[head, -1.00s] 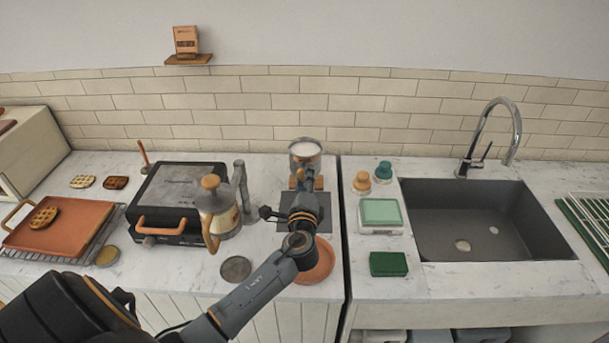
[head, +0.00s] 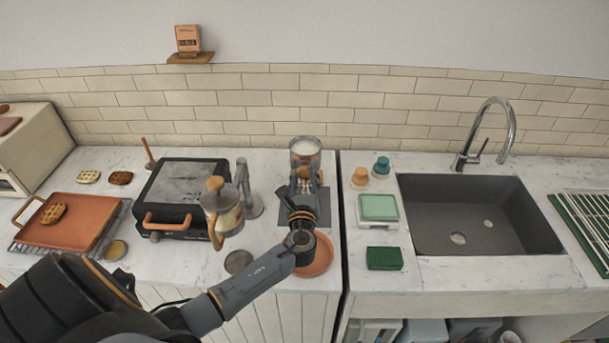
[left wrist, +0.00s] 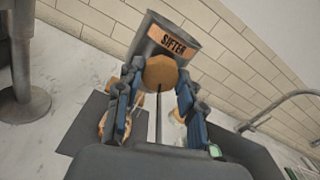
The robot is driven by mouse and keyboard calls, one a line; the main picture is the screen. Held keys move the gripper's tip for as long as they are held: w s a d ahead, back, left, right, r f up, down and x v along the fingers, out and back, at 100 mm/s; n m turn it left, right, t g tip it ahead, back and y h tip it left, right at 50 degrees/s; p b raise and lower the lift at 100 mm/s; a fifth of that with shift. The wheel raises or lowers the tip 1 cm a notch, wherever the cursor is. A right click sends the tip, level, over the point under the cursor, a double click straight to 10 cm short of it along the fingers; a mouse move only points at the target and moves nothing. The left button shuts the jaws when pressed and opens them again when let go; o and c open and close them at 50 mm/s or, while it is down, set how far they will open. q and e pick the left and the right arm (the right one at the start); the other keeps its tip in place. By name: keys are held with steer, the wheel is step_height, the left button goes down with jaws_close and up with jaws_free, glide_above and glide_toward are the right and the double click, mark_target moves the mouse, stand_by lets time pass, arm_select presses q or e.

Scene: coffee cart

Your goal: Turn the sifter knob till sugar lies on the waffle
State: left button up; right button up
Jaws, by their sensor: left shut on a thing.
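The sifter (head: 305,148) is a grey cylinder at the back of the counter with white sugar showing in its top. The left wrist view shows its orange "SIFTER" label (left wrist: 173,42) and round tan knob (left wrist: 160,73). My left gripper (head: 304,183) is at the sifter's front; in the left wrist view its blue-grey fingers (left wrist: 158,88) are shut on the knob from both sides. Brownish pieces (left wrist: 118,128) show below, beside the left finger; I cannot tell whether they are a waffle. Any sugar beneath the sifter is hidden by my gripper. My right gripper is out of view.
A terracotta plate (head: 325,258) lies partly under my left arm. A kettle-like pot (head: 224,212) and a waffle iron (head: 180,190) stand to the left. A tray (head: 88,208) holds a waffle (head: 54,213). The sink (head: 480,225) is right.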

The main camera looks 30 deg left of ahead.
arm_select(q)
steer(key=shift+f+m, duration=0.1)
steer(key=shift+m, duration=1.4)
steer(key=o, duration=1.2)
steer(key=shift+c, duration=0.2)
steer(key=shift+s+d, duration=0.15)
steer(key=shift+s, duration=0.1)
steer(key=v, duration=1.1)
steer(key=shift+s+d, duration=0.2)
steer(key=shift+f, duration=0.1)
